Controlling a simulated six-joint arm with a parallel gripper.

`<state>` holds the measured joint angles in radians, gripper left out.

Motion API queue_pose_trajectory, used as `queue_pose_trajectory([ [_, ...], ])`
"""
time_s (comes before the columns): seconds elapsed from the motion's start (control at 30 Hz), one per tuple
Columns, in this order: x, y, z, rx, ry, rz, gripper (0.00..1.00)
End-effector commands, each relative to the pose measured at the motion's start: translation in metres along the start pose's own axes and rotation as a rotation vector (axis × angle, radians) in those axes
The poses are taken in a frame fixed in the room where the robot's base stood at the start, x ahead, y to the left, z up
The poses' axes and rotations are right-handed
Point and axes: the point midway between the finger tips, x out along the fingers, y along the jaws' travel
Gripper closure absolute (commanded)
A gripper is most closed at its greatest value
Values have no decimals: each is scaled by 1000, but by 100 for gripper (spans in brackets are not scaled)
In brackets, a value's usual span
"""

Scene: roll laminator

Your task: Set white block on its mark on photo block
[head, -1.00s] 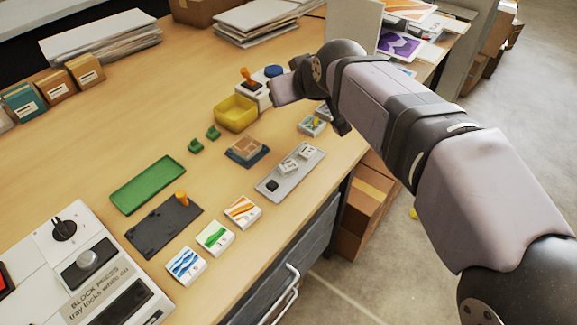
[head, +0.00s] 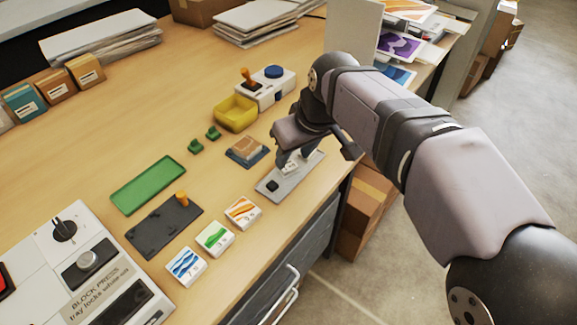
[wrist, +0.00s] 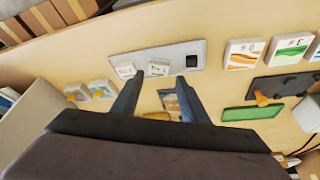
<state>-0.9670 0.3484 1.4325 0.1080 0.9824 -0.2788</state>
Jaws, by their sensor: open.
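In the head view my gripper (head: 297,160) is low over the tray and hides part of the blocks. A tan block (head: 247,145) on a dark blue base stands left of the tray. I cannot tell whether it is the photo block.
Picture blocks with orange (head: 242,212), green (head: 215,238) and blue (head: 185,266) stripes line the front edge. A yellow bin (head: 235,115), green tray (head: 148,184) and dark plate (head: 160,226) lie left of the arm. A block press (head: 85,265) stands front left.

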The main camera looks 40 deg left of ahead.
Motion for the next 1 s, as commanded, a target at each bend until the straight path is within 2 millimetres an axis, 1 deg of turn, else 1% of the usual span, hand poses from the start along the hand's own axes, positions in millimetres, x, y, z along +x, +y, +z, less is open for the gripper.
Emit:
queue_pose_trajectory([
  [0.17,9,1,0,0,-1,0,59],
  [0.4,39,3,-1,-1,-1,0,59],
  [0.5,48,3,-1,-1,-1,0,59],
  [0.6,51,3,-1,-1,1,1,59],
  [0.8,52,3,-1,0,2,1,59],
  [0.83,52,3,-1,0,2,1,64],
  [0.93,51,3,-1,0,2,1,88],
  [0.97,51,3,-1,0,2,1,90],
  [1.0,51,3,-1,0,2,1,90],
])
